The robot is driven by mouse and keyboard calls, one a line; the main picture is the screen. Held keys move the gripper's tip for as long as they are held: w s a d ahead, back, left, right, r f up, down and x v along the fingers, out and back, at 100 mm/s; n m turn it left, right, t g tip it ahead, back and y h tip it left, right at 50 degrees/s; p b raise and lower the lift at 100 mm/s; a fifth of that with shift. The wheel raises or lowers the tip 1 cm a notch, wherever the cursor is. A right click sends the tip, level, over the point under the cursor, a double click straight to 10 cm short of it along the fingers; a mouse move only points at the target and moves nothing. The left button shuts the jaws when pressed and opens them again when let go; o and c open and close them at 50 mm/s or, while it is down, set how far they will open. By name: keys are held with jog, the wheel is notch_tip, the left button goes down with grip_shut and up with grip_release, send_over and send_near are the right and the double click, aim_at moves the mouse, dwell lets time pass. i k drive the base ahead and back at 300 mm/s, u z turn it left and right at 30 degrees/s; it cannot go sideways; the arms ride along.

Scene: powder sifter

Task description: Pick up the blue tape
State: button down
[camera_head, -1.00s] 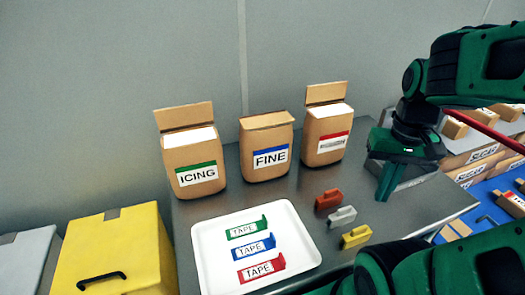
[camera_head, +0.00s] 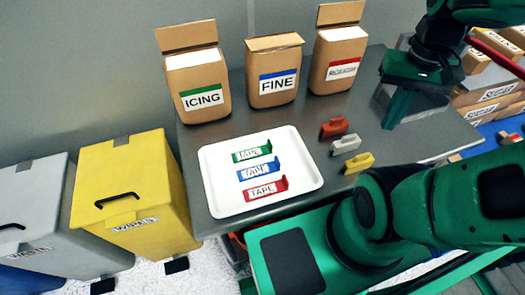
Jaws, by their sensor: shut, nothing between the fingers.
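The blue tape (camera_head: 259,170) lies on a white tray (camera_head: 212,203) on the grey table, between the green tape (camera_head: 252,153) and the red tape (camera_head: 264,190). It is labelled TAPE and nothing covers it. My gripper (camera_head: 392,122) is at the right, above the right part of the table, well to the right of the tray and pointing down. Its fingers look close together and hold nothing.
Paper bags marked ICING (camera_head: 197,98), FINE (camera_head: 273,85) and one with a red label (camera_head: 337,62) stand behind the tray. Orange (camera_head: 333,128), white (camera_head: 346,144) and yellow (camera_head: 358,163) clips lie between tray and gripper. A yellow bin (camera_head: 130,200) stands left of the table.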

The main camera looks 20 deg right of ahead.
aim_at(244, 175)
jog(key=z, duration=0.05)
jog(key=k, duration=0.5)
jog(key=z, duration=2.1)
jog(key=k, duration=1.15)
jog(key=u, duration=0.5)
